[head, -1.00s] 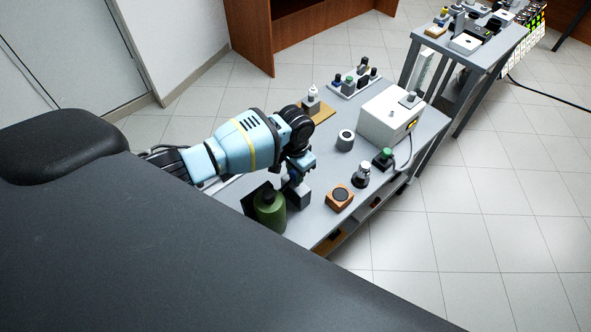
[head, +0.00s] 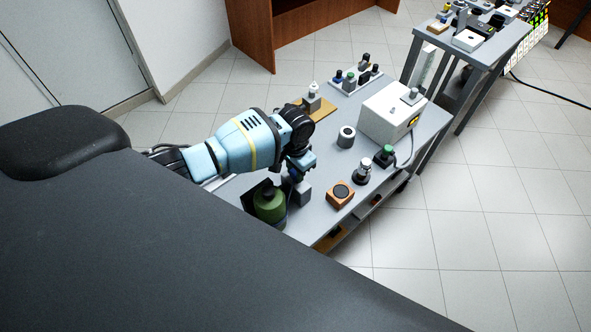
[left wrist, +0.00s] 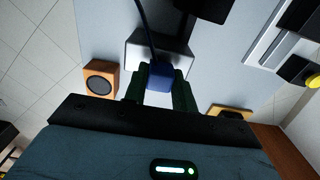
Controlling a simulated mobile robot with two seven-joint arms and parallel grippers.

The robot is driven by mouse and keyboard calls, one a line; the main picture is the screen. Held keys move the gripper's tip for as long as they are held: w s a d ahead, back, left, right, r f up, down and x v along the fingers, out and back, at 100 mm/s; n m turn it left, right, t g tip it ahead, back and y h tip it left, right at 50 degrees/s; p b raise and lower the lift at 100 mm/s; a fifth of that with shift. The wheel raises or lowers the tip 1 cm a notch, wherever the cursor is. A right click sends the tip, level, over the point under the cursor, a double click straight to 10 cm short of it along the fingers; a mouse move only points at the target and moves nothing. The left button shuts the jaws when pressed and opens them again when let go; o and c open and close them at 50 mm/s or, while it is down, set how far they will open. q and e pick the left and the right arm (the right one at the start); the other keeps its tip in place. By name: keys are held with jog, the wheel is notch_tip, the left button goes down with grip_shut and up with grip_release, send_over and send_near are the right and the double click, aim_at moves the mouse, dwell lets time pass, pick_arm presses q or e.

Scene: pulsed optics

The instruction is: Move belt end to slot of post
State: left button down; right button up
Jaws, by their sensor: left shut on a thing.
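My left gripper (head: 296,177) is over the near left part of the grey bench. In the left wrist view its dark green fingers (left wrist: 160,92) are shut on a blue belt end (left wrist: 160,75). A dark blue strap (left wrist: 147,28) runs up from the belt end. A grey block-like post (head: 303,194) stands just below and right of the gripper in the head view. It also shows behind the belt end in the left wrist view (left wrist: 138,55). The fingers partly cover it, and I cannot see its slot or whether the belt end touches it. My right gripper is not in view.
A green canister (head: 269,206) stands close to the left of the post. An orange block with a dark disc (head: 340,194), a silver-topped cylinder (head: 363,171) and a grey ring (head: 346,137) stand to the right. A white box (head: 385,115) is farther back.

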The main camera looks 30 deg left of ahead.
pick_arm(q)
jog(key=shift+f, duration=0.5)
jog(key=c, duration=1.5)
grip_release()
jog(key=o, duration=0.4)
jog(key=shift+r, duration=0.1)
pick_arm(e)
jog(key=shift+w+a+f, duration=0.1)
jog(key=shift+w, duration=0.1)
pick_arm(q)
jog(key=shift+o, duration=0.2)
notch_tip(320, 180, up, 7)
jog(key=shift+f+p, duration=0.2)
jog(key=shift+p, duration=0.3)
jog(key=shift+r, duration=0.6)
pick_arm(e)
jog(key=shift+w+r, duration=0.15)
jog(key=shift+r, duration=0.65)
